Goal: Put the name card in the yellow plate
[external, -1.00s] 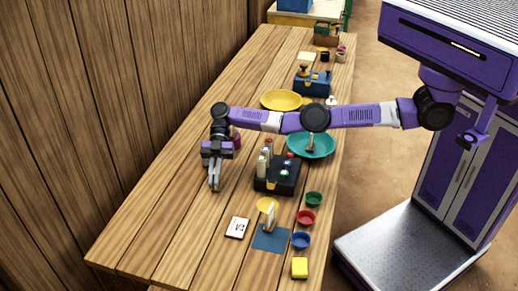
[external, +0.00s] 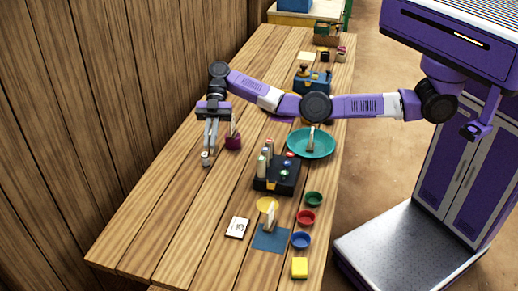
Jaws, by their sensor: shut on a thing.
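The yellow plate that stood in the middle of the bench is hidden behind my arm now. My gripper (external: 210,148) points down over the far left part of the bench. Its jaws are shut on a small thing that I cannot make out. A small grey-white piece (external: 205,158) shows right at the fingertips; I cannot tell whether it is in them or behind them. A white card with dark marks (external: 237,228) lies flat near the front. I cannot tell whether it is the name card.
A teal plate (external: 325,147) holds an upright pale piece. A dark stand (external: 275,178) with several coloured pegs is in front. A maroon cup (external: 233,141) stands close right of my gripper. A blue mat (external: 266,240), small bowls and a yellow block (external: 299,268) lie near the front.

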